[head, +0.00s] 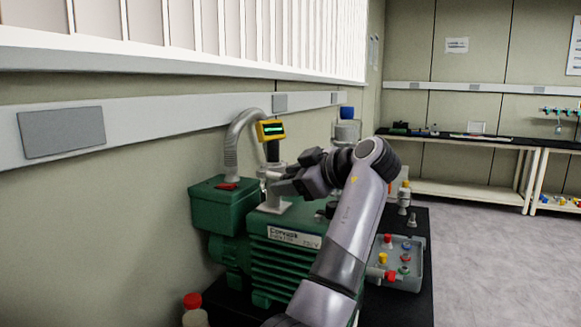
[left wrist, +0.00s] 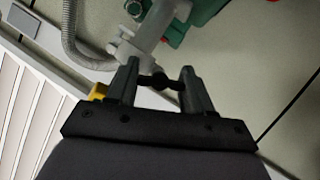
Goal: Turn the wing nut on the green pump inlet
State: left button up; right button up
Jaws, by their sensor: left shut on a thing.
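The green pump (head: 285,262) stands on a dark bench top against the wall. Its grey inlet fitting (head: 272,203) rises from the top, with a yellow gauge (head: 270,130) above it. My left gripper (head: 272,180) reaches in from the right at the inlet, and its fingers partly hide the joint. In the left wrist view, a small dark wing nut (left wrist: 160,81) lies between the two fingers of the left gripper (left wrist: 160,70), which are shut on it. The pale inlet clamp (left wrist: 126,48) is just beyond the fingertips. My right gripper is not in view.
A grey corrugated hose (head: 232,145) arches beside the inlet. A grey tray (head: 405,275) with coloured caps and a small bottle (head: 404,197) stand right of the pump. A red-capped bottle (head: 194,312) is at the front left. Open floor lies to the right.

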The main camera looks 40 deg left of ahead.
pick_arm(q)
jog(key=shift+r+m+g+p, duration=0.1)
jog(key=shift+m+g+p, duration=0.2)
jog(key=shift+m+p, duration=0.2)
jog(key=o, duration=1.1)
jog(key=shift+c, duration=0.2)
jog(key=shift+d, duration=0.1)
jog(key=shift+d, duration=0.35)
jog(key=b+v, duration=0.1)
jog(key=v, duration=0.5)
jog(key=shift+r, duration=0.25)
